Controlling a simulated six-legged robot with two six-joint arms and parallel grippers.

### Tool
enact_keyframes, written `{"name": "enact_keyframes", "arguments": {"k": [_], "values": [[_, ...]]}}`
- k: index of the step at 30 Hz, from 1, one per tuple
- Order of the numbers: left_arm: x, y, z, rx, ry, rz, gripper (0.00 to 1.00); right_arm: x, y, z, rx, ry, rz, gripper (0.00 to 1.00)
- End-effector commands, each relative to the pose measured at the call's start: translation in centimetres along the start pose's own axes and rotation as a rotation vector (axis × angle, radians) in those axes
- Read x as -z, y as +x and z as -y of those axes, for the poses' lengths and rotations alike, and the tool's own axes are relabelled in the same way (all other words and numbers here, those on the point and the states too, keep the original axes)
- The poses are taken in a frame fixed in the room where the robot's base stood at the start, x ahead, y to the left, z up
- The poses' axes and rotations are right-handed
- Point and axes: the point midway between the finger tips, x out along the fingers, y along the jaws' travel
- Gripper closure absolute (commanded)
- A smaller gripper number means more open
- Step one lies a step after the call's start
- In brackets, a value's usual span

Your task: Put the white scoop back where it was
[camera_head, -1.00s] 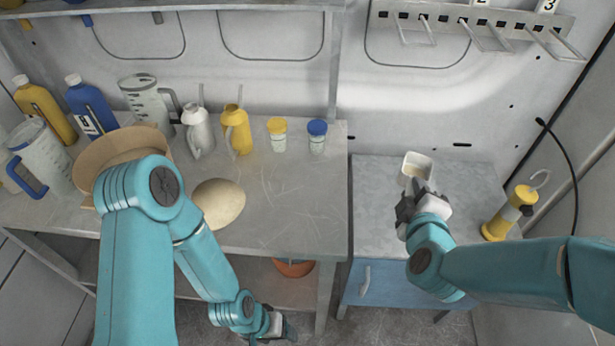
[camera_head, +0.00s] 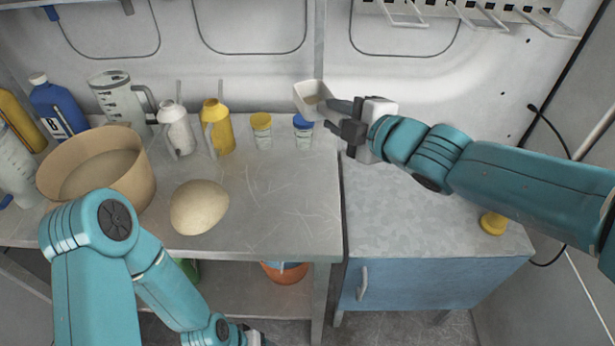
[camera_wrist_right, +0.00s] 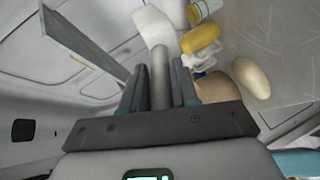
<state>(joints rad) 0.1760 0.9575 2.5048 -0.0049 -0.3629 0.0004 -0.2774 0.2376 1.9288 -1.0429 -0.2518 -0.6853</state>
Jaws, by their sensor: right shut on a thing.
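The white scoop (camera_head: 311,98) is in the air above the back right corner of the workbench (camera_head: 270,205), near the jar with the blue lid. My right gripper (camera_head: 348,114) is shut on its handle, and the bowl points left and toward the back wall. In the right wrist view the handle (camera_wrist_right: 158,75) lies between the fingers (camera_wrist_right: 160,88) and the pale scoop bowl (camera_wrist_right: 156,30) is beyond it. My left gripper (camera_head: 248,337) is low at the bottom edge, in front of the bench, mostly cut off; its jaws cannot be made out.
A round tan tub (camera_head: 98,170) and a beige ball-like lump (camera_head: 199,206) are left.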

Motion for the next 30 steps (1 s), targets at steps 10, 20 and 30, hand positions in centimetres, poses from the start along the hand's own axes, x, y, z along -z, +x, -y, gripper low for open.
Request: {"name": "enact_keyframes", "arguments": {"k": [10, 20, 30], "values": [[0.1, 3.2, 1.2, 0.0, 0.0, 0.0, 0.33, -0.7, 1.1, 3.0, 0.004, -0.01, -0.024, 1.0], [0.2, 8.0, 2.9, 0.0, 0.0, 0.0, 0.33, -3.0, 3.5, 11.2, 0.004, -0.009, -0.025, 1.0], [0.2, 9.0, 3.2, 0.0, 0.0, 0.0, 0.33, -4.1, 4.6, 15.1, 0.007, -0.01, -0.026, 1.0]]}}
